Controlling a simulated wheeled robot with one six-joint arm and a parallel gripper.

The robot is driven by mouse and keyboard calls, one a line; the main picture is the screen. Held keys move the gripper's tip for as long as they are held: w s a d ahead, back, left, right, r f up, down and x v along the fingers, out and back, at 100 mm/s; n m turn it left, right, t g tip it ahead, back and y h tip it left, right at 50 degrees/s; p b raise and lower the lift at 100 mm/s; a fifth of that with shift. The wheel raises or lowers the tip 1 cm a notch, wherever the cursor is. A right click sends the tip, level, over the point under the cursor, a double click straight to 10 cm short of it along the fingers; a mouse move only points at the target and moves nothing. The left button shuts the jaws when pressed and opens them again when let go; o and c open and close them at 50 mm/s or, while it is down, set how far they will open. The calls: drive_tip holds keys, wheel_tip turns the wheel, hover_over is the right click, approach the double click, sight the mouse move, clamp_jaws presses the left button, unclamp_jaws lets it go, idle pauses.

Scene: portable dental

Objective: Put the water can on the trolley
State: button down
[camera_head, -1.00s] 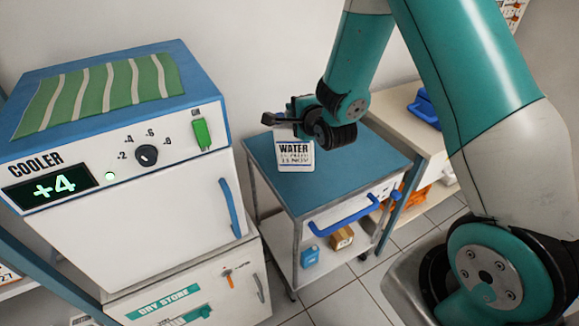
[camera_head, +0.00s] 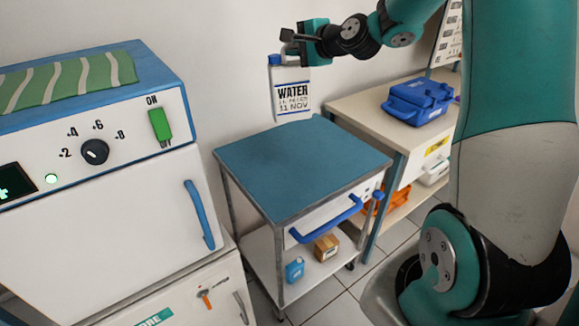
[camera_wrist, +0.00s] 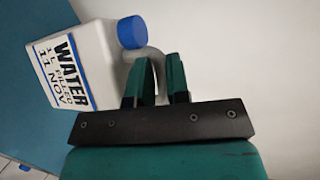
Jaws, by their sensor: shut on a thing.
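The water can (camera_head: 291,98) is a white jug with a blue cap and a WATER label dated 11 NOV. My gripper (camera_head: 290,42) is shut on its handle and holds it roughly upright. In the head view the can shows against the wall, with its base near the trolley's back edge. The trolley (camera_head: 300,170) has a bare blue top. In the wrist view the can (camera_wrist: 98,65) hangs beside my gripper fingers (camera_wrist: 157,75), with a blue surface behind it. The exact gap between can and trolley top is hard to tell.
A side table (camera_head: 365,110) with a blue case (camera_head: 418,100) stands to the right. The trolley's lower shelf holds a small blue can (camera_head: 294,270) and a brown box (camera_head: 326,247).

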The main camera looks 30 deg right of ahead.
sight(295, 120)
drive_tip(key=shift+s+r, duration=0.1)
drive_tip(key=shift+r, duration=0.2)
wheel_tip(295, 120, down, 20)
drive_tip(key=shift+f, duration=0.1)
idle(0.4)
drive_tip(key=c, duration=1.1)
unclamp_jaws()
drive_tip(key=shift+f, duration=0.1)
drive_tip(key=shift+s, duration=0.1)
